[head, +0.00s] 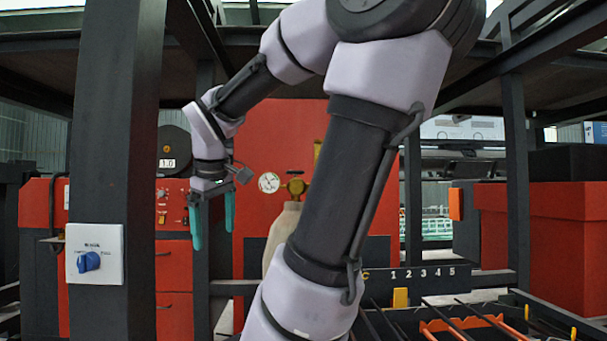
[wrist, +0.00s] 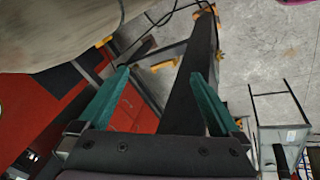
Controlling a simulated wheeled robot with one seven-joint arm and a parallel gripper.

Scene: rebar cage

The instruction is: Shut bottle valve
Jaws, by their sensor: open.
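The gas bottle (head: 283,236) is cream coloured and stands upright in front of a red panel, partly hidden by my arm. Its brass valve (head: 296,187) sits on top, with a round white gauge (head: 269,182) to its left. My gripper (head: 213,228) hangs left of the bottle with its teal fingers pointing down, apart and empty. In the wrist view my gripper (wrist: 160,78) is open with nothing between the fingers. A large beige rounded surface (wrist: 60,35), which looks like the bottle, fills the upper left there. The valve does not show in the wrist view.
A dark post (head: 112,150) with a blue rotary switch (head: 89,262) stands at the left. Red cabinets (head: 172,275) stand behind my gripper. A number strip (head: 416,277) and a rack with dark rods (head: 470,318) lie at the lower right.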

